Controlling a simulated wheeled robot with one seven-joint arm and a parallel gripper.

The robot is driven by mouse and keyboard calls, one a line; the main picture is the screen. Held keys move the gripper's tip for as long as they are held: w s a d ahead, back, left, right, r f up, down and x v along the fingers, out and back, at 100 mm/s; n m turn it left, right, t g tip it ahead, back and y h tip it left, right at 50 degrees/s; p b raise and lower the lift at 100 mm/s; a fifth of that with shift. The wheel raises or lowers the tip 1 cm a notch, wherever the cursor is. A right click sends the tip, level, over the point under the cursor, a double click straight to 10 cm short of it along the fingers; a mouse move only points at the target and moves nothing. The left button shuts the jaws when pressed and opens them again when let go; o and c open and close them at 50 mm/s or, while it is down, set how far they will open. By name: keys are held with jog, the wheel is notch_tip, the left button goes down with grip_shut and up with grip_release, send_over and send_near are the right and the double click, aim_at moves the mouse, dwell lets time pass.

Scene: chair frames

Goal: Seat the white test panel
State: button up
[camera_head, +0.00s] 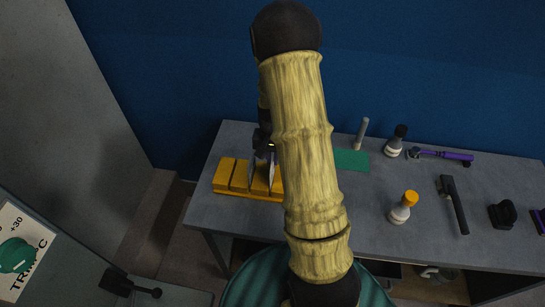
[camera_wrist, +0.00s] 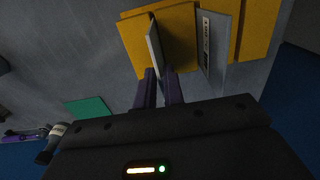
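The yellow slotted rack (camera_head: 226,177) lies at the left end of the grey table; it fills the top of the wrist view (camera_wrist: 135,35). My gripper (camera_wrist: 159,72) is above it, its purple fingers shut on the near edge of a thin pale panel (camera_wrist: 154,45). This panel shows in the head view (camera_head: 271,170), upright over the rack's right part. Whether its lower edge is in a slot or above it I cannot tell. A second grey-white panel (camera_wrist: 213,45) with a printed label stands slightly tilted in the rack beside it. My arm hides part of the rack's right end.
A green mat (camera_head: 350,160), a grey cylinder (camera_head: 361,133), a dark-capped bottle (camera_head: 396,142), an orange-capped bottle (camera_head: 403,207), a purple tool (camera_head: 442,154), a black-handled tool (camera_head: 454,204) and a black block (camera_head: 502,214) occupy the table's middle and right. A blue wall stands behind.

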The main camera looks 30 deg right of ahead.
jog(key=o, duration=0.3)
notch_tip(320, 180, up, 17)
jog(key=shift+r+b, duration=0.2)
jog(key=shift+b, duration=0.95)
jog(key=s+a+f+n+t, duration=0.1)
jog(key=s+a+n, duration=0.1)
jog(key=s+a, duration=0.1)
jog(key=s+a+f+n, duration=0.2)
jog(key=s+a, duration=0.2)
jog(key=s, duration=0.1)
jog(key=s+a+f+n+t, duration=0.1)
jog(key=s+a+f+n, duration=0.1)
jog(key=s+a+n, duration=0.1)
jog(key=shift+s+a+f+t, duration=0.15)
jog(key=shift+s+a, duration=0.2)
jog(key=shift+s, duration=0.1)
jog(key=shift+s+a+f+t, duration=0.1)
jog(key=shift+s+a+t, duration=0.05)
jog(key=shift+s+a, duration=0.25)
